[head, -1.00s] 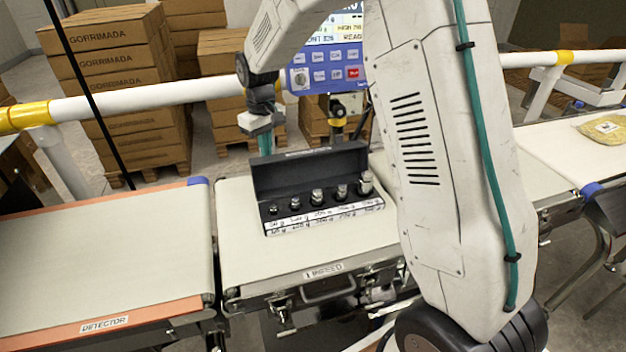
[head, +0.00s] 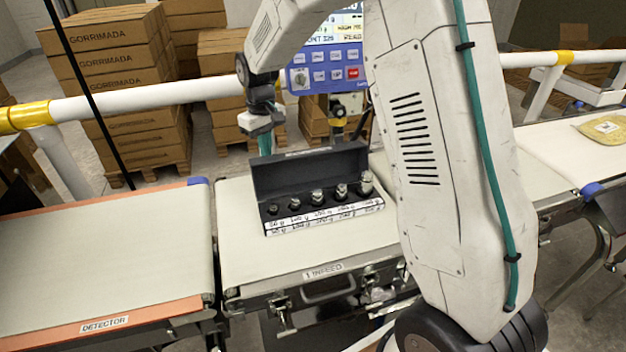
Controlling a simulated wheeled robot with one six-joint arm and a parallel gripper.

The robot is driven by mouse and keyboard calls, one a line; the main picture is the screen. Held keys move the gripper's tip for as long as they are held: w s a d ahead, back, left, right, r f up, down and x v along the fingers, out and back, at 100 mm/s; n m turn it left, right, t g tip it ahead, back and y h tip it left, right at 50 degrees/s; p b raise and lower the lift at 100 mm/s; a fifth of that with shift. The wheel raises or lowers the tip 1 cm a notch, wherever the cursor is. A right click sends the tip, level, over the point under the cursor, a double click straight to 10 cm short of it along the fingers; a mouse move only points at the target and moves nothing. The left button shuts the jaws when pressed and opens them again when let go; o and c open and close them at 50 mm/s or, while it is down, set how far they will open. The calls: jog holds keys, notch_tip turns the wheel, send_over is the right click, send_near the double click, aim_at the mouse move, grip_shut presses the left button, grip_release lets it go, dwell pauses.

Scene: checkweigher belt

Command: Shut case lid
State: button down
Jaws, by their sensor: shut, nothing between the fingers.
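The black case (head: 318,188) stands on the white infeed belt with its lid (head: 308,168) raised upright at the back. Several metal weights (head: 317,197) stand in a row inside it, and a white label strip (head: 325,217) with handwriting runs along its front. My gripper (head: 265,148) is behind the left end of the raised lid, pointing down, with teal fingers that are shut and empty. The lid hides the fingertips' lower end or comes close to it; I cannot tell whether they touch the lid.
A white rail (head: 150,95) crosses behind the belt. The detector belt (head: 100,245) at left is empty. A control panel (head: 325,65) stands behind the case. A yellow packet (head: 605,128) lies on the right belt. The infeed belt (head: 250,255) is clear in front of the case.

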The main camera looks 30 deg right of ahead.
aim_at(270, 158)
jog(key=shift+s, duration=0.1)
dwell(0.3)
jog(key=shift+s+a, duration=0.15)
jog(key=shift+s, duration=0.5)
jog(key=shift+s+a, duration=0.15)
jog(key=shift+s, duration=0.5)
jog(key=shift+s+r, duration=0.1)
jog(key=shift+s+a+r, duration=0.25)
jog(key=shift+s+r, duration=1)
jog(key=shift+s+a+r, duration=0.1)
jog(key=shift+s+r, duration=0.15)
jog(key=shift+s, duration=0.3)
jog(key=shift+s+a+r, duration=0.15)
jog(key=shift+s+r, duration=0.15)
jog(key=shift+s, duration=0.3)
jog(key=shift+s+a+r, duration=0.1)
jog(key=shift+s+r, duration=0.15)
jog(key=shift+s, duration=0.3)
